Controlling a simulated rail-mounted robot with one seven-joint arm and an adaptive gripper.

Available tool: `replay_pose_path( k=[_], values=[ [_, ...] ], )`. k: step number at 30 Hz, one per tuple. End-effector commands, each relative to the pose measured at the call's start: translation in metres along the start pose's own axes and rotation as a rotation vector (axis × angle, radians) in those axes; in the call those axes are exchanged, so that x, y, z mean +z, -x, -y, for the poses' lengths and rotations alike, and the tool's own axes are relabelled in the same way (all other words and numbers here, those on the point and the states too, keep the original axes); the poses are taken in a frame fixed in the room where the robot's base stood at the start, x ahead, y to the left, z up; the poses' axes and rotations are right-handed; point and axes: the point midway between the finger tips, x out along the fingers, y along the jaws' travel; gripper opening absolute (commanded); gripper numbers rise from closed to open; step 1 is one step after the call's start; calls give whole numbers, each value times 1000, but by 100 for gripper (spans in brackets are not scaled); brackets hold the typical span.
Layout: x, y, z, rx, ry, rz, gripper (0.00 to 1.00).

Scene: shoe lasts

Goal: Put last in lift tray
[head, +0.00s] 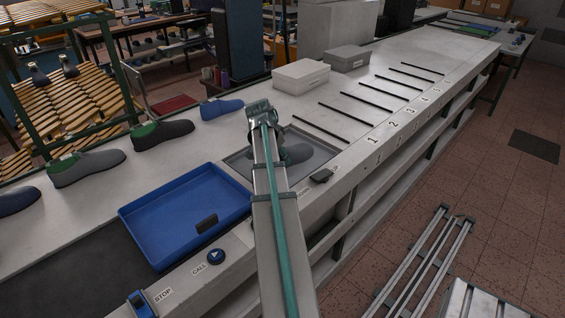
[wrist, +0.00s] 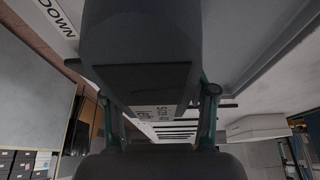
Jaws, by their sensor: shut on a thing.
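My gripper (wrist: 160,92) is shut on a dark grey shoe last (wrist: 140,45). The last fills the upper middle of the wrist view, between the two green fingers. In the head view, part of the grey last (head: 298,153) shows to the right of my arm, over the grey, shallow, recessed lift tray (head: 322,146). My arm hides much of the last and the middle of the tray. I cannot tell whether the last touches the tray floor. A "DOWN" label (wrist: 57,15) shows at the upper left of the wrist view.
A blue tray (head: 140,208) holding a small black block (head: 207,223) stands left of my arm. Several lasts line the back, including a blue one (head: 221,108) and a black one (head: 165,134). White (head: 301,76) and grey (head: 347,58) boxes stand beyond, near numbered slots (head: 347,107).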

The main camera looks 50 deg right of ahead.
Motion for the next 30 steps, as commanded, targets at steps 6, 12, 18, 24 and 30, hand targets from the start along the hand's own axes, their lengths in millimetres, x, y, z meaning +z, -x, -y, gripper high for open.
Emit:
replay_pose_path(
  k=[6,12,18,24,30],
  values=[
    [-8,-26,10,1,-1,-1,0],
    [-10,-34,12,-1,-1,-2,0],
    [-8,-50,14,1,1,0,0],
    [-1,-68,14,1,0,0,0],
    [0,-71,15,-1,-1,-2,0]
  ],
)
